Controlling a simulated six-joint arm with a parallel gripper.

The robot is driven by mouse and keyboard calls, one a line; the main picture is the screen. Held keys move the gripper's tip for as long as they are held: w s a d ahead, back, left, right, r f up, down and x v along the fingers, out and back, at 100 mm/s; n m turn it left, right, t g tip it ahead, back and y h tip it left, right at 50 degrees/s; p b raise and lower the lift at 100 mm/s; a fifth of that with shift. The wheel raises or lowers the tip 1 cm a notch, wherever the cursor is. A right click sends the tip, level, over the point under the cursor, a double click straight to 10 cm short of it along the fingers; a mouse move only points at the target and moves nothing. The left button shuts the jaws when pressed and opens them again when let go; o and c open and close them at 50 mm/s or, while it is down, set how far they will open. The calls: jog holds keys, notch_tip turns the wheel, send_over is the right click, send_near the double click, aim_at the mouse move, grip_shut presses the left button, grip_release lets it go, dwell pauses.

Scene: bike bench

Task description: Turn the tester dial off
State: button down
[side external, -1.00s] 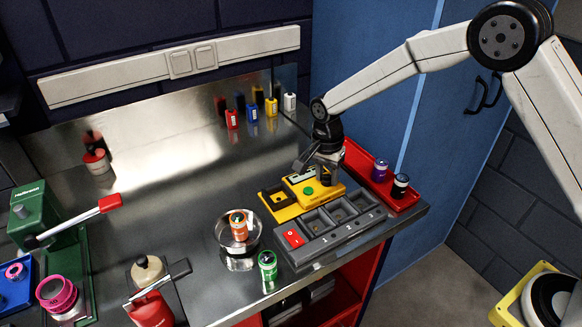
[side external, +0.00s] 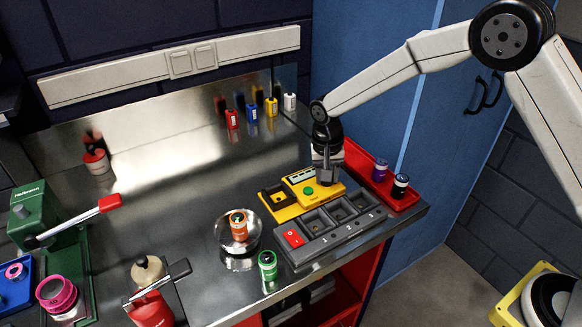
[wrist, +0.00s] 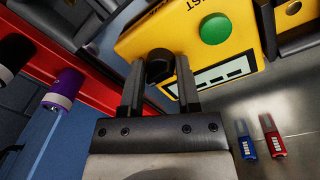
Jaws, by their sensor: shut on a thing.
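The yellow tester (side external: 303,190) sits at the right part of the bench, with a round green button (side external: 308,190) and a display on top. In the wrist view the tester (wrist: 160,45) fills the upper middle, with its green button (wrist: 214,29) and display (wrist: 212,76). The black dial (wrist: 159,63) stands between the fingers of my gripper (wrist: 160,72). My gripper (side external: 325,180) is shut on the dial, pointing down at the tester's right end. The dial is hidden by the gripper in the side view, and its setting cannot be read.
A grey tray with numbered compartments (side external: 330,229) and a red switch (side external: 293,238) lies in front of the tester. A red tray (side external: 408,200) with a purple-capped (side external: 381,170) and a black battery (side external: 400,186) is close on the right. A glass bowl (side external: 238,247) stands left.

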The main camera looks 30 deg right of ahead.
jog(key=n, duration=0.4)
jog(key=shift+a+r+n, duration=0.1)
jog(key=shift+n, duration=0.2)
jog(key=n, duration=0.4)
jog(key=shift+n+t, duration=0.3)
jog(key=n, duration=0.4)
jog(key=shift+n, duration=2.2)
jog(key=shift+s, duration=0.1)
jog(key=shift+c, duration=1.7)
grip_release()
jog(key=shift+s+r, duration=0.2)
jog(key=shift+r, duration=3.65)
